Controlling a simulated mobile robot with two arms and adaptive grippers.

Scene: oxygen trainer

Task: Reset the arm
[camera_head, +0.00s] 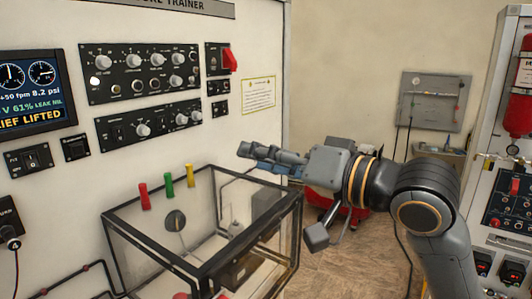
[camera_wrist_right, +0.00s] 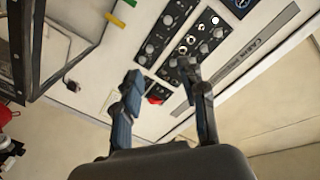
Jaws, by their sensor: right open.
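My right gripper (camera_head: 260,154) reaches in from the right in the head view, above the back right corner of a clear box with a dark frame. In the right wrist view its two fingers (camera_wrist_right: 160,85) stand apart with nothing between them. Beyond the fingers is the trainer panel (camera_head: 60,165), with a knob panel (camera_head: 138,73) and a red switch cover (camera_head: 230,60). The red cover also shows between the fingers in the right wrist view (camera_wrist_right: 158,94). My left gripper is in neither view.
The clear box (camera_head: 148,238) juts out below the panel, with red (camera_head: 144,197), green (camera_head: 169,186) and yellow (camera_head: 190,175) handles behind it. A display (camera_head: 33,90) is at the left. A red-fitted cabinet (camera_head: 510,190) stands at the right. Floor (camera_head: 345,265) shows between.

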